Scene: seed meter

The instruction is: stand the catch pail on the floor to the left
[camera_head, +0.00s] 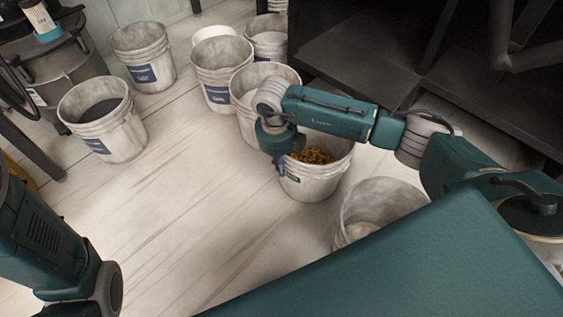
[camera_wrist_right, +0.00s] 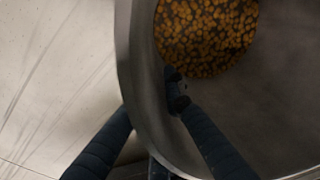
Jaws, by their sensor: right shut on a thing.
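The catch pail (camera_head: 312,187) is a pale grey pail with yellow-orange seed inside, right of the middle in the head view. It looks upright. Whether its base touches the floor or hangs just above it, I cannot tell. My right gripper (camera_head: 279,166) is shut on its left rim, partly hidden by my wrist. In the right wrist view, the pail's wall (camera_wrist_right: 138,60) runs between the two fingers (camera_wrist_right: 152,103), one inside and one outside. The seed (camera_wrist_right: 205,35) lies at the bottom. Only my left arm shows at lower left; its gripper is out of view.
Several similar pails stand on the floor: two at left (camera_head: 103,120) (camera_head: 145,60), more at back centre (camera_head: 222,75), and one at lower right (camera_head: 375,205). Dark machinery (camera_head: 370,50) fills the upper right. The plank floor (camera_head: 190,200) left of the catch pail is clear.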

